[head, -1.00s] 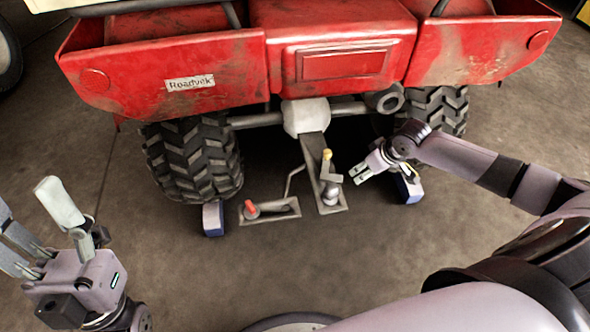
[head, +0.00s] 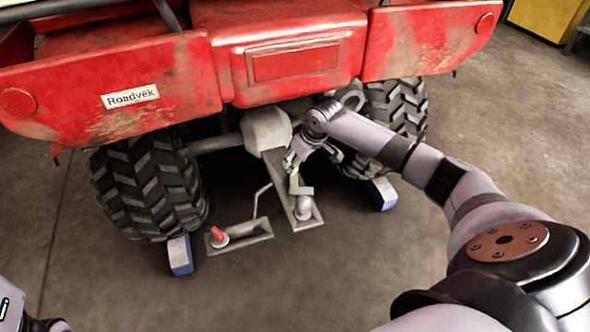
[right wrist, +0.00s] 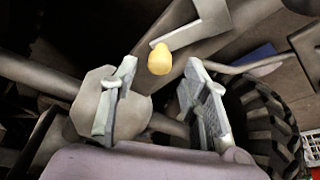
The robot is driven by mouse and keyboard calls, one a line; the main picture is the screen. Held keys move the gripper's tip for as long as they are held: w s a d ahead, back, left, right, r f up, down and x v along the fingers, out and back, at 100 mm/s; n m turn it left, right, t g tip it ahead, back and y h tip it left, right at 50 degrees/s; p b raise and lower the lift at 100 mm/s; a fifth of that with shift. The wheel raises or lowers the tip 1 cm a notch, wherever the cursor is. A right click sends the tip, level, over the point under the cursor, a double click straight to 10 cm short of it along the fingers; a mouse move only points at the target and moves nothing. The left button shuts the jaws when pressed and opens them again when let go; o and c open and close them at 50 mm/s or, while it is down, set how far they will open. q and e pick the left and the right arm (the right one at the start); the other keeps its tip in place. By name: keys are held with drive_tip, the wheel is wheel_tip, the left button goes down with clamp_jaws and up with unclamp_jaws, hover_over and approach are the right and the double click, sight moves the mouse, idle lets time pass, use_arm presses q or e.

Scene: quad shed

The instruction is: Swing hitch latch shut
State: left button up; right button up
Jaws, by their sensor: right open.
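The hitch latch (head: 301,190) is a grey bent lever on the hitch bar (head: 275,165) behind the red quad. Its yellow knob (right wrist: 160,60) shows in the right wrist view, where the lever arm (right wrist: 190,36) runs up and right from it. My right gripper (head: 290,165) is at the latch, mostly hiding the knob in the head view. In the right wrist view its open fingers (right wrist: 160,75) stand on either side of the knob, with gaps visible. The grey tow ball (head: 303,206) sits at the bar's near end. Only the body of my left gripper (head: 10,308) shows; its fingers are out of frame.
A grey tray-like plate (head: 250,238) with a red-topped peg (head: 217,233) lies left of the bar. Blue-and-white chocks (head: 180,255) (head: 383,194) sit by the tyres. The red rear body (head: 285,50) overhangs the hitch. The near floor is clear.

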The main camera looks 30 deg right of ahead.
drive_tip(key=shift+b+x, duration=0.45)
drive_tip(key=shift+x, duration=0.7)
drive_tip(key=shift+c, duration=0.2)
clamp_jaws()
